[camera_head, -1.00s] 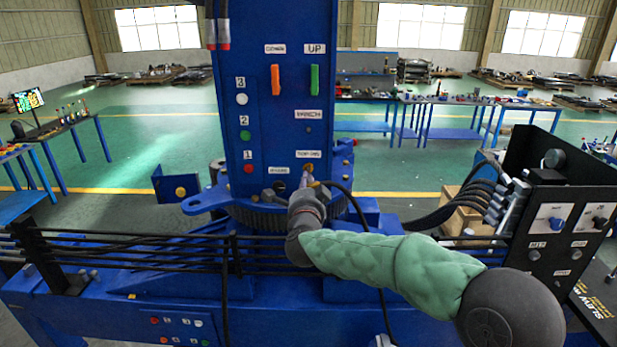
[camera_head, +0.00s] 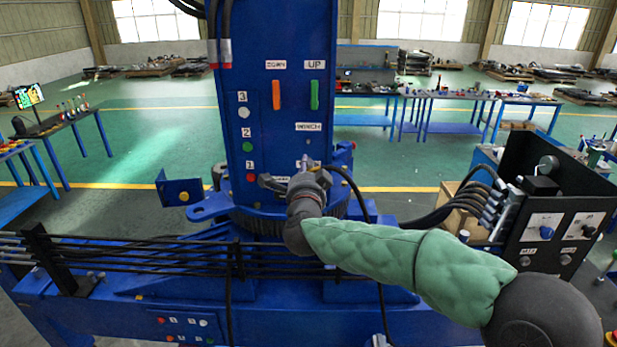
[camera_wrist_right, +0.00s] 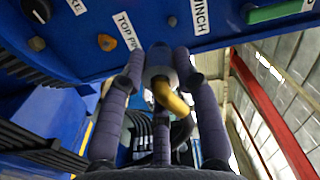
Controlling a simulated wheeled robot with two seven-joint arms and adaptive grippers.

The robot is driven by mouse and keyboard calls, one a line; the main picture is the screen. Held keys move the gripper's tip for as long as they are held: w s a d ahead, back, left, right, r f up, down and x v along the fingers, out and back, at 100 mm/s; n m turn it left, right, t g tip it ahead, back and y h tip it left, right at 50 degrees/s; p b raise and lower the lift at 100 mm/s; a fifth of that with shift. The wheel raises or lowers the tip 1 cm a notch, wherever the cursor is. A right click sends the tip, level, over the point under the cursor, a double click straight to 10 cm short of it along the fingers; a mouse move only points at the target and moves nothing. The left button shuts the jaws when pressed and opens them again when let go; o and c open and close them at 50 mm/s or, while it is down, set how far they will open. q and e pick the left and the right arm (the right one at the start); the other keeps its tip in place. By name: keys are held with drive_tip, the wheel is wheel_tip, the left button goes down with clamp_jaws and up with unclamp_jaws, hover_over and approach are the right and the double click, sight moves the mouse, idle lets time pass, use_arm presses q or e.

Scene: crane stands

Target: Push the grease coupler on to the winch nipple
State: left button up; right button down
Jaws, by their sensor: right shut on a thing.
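My right gripper (camera_head: 307,172) is at the front of the blue column, just below the WINCH label. The winch nipple (camera_wrist_right: 171,21) is a small grey knob beside the WINCH label in the wrist view. The coupler's front end appears apart from it. An orange-brown fitting (camera_wrist_right: 107,42) sits beside the TOP PIN label. My left gripper is not in view.
The blue column (camera_head: 270,40) carries an orange handle (camera_head: 276,95) and a green handle (camera_head: 314,95) above the gripper. A black hose (camera_head: 352,184) curves down on the right. A black control box (camera_head: 545,200) stands at right. Black pipes (camera_head: 130,250) run across the front.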

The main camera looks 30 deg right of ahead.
drive_tip(key=r, duration=0.1)
drive_tip(key=r+p, duration=0.1)
drive_tip(key=shift+s+a+r, duration=0.1)
drive_tip(key=shift+s+r, duration=0.15)
drive_tip(key=shift+r, duration=0.05)
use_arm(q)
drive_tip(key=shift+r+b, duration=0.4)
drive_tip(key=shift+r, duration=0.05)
use_arm(e)
drive_tip(key=x, duration=0.5)
drive_tip(key=shift+w+d+f, duration=0.2)
drive_tip(key=shift+w+f, duration=0.05)
drive_tip(key=shift+w, duration=0.1)
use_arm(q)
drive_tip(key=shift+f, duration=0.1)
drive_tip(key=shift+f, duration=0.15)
use_arm(e)
drive_tip(key=shift+x, duration=0.9)
idle(0.5)
